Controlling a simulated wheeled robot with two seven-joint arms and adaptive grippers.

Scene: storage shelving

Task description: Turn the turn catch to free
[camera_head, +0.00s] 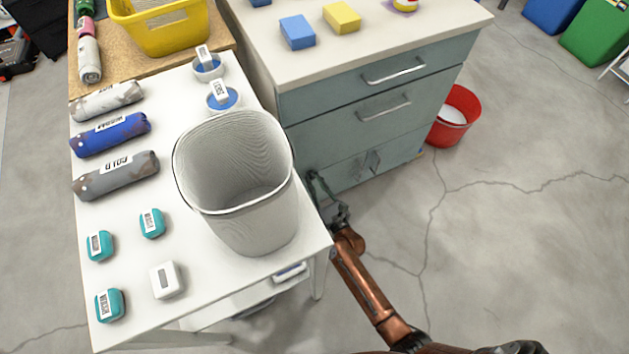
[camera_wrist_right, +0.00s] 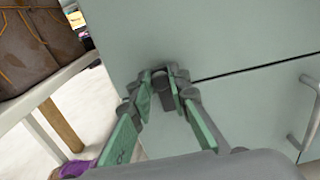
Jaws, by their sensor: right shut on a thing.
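The turn catch (camera_wrist_right: 161,83) is a small dark grey knob on the flat grey-green front of the cabinet (camera_wrist_right: 205,38) in the right wrist view. My right gripper (camera_wrist_right: 166,92) is shut on it, with a green-padded finger on either side. Part of the catch is hidden between the fingers, so I cannot tell its angle clearly. In the head view my right gripper (camera_head: 314,178) reaches the low left part of the cabinet front (camera_head: 335,135), and the catch is too small to make out there. My left gripper is not in view.
A white table (camera_head: 190,240) with a large grey bin (camera_head: 262,222) stands close left of my right arm.

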